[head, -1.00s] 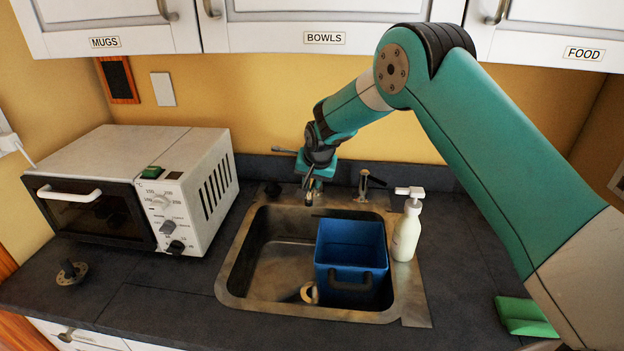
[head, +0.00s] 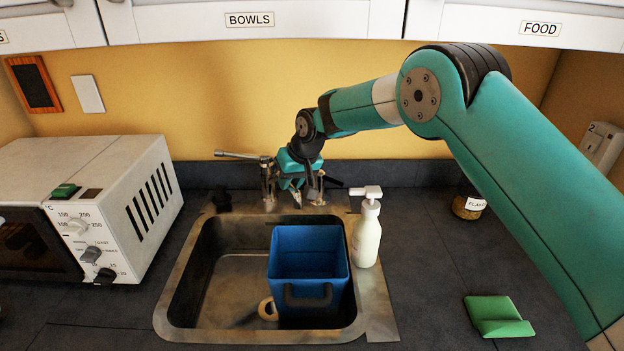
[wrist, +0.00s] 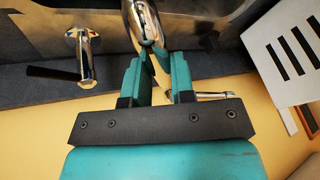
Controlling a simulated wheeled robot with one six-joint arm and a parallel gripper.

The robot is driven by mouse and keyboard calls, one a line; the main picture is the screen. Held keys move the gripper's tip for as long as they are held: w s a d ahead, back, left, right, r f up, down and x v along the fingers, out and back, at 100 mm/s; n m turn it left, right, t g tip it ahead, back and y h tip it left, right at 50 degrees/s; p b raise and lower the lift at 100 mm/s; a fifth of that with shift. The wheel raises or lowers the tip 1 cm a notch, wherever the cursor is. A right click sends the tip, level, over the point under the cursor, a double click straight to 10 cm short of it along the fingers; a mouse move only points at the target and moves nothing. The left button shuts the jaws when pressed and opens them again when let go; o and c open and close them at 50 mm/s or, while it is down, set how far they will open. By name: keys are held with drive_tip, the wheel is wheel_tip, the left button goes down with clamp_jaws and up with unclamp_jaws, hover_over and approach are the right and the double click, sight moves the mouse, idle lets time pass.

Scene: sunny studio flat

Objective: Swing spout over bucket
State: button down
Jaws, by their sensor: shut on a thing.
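The blue bucket (head: 336,262), with a dark handle on its front, stands upright in the right part of the steel sink (head: 190,290). The tap (head: 268,188) rises at the sink's back edge. My gripper (head: 295,192) is behind the bucket, in front of the tap; its teal fingers (wrist: 158,72) are shut on the chrome spout (wrist: 143,22). In the head view the spout is mostly hidden by my gripper. Its end appears just behind the bucket's back rim; I cannot tell if it is above the opening.
A black-levered valve (head: 314,188) stands close right of my gripper. A white soap pump (head: 366,238) is beside the bucket on the sink's right rim. A toaster oven (head: 90,210) is at left, a green object (head: 497,316) at right.

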drive_tip(key=shift+r, duration=0.1)
drive_tip(key=c, duration=1)
unclamp_jaws()
drive_tip(key=shift+b+v, duration=1.3)
drive_tip(key=shift+v, duration=2.4)
